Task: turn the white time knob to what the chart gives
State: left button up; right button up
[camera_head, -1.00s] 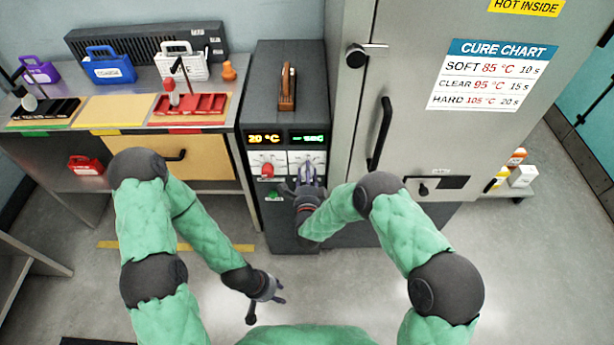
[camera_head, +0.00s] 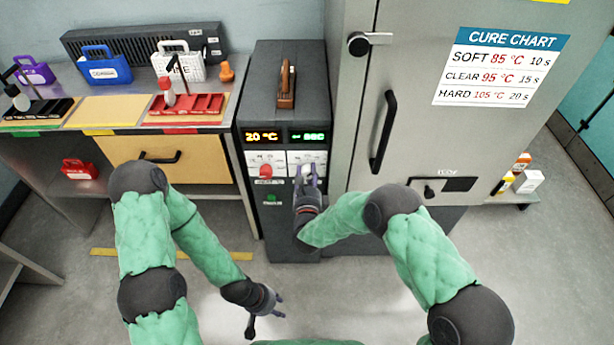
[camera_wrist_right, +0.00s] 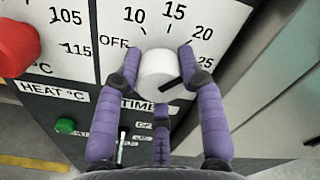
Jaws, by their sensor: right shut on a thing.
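The white time knob (camera_wrist_right: 159,70) sits on the TIME dial, marked OFF, 10, 15, 20 and 25. My right gripper (camera_wrist_right: 160,58) has its purple fingers closed on both sides of the knob. A dark line on the knob's lower right slants toward the right finger. In the head view my right gripper (camera_head: 306,178) mostly hides the knob. The cure chart (camera_head: 500,67) reads SOFT 85 °C 10 s, CLEAR 95 °C 15 s, HARD 105 °C 20 s. The time display (camera_head: 308,137) shows dashes and SEC. My left gripper (camera_head: 267,312) is open, empty and low over the floor.
The red heat knob (camera_wrist_right: 18,47) is left of the time dial, and a green button (camera_wrist_right: 65,126) is below. The temperature display (camera_head: 262,137) reads 20 °C. The oven door handle (camera_head: 383,130) is to the right. A bench with racks stands at left.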

jog(key=shift+d+m, duration=0.25)
jog(key=shift+m, duration=0.05)
jog(key=o, duration=0.8)
jog(key=shift+f, duration=0.1)
jog(key=o, duration=0.3)
jog(key=shift+w, duration=0.15)
jog(key=shift+o, duration=0.2)
jog(key=shift+a, duration=0.1)
jog(key=shift+s, duration=0.4)
jog(key=s, duration=1.1)
jog(key=shift+s, duration=0.2)
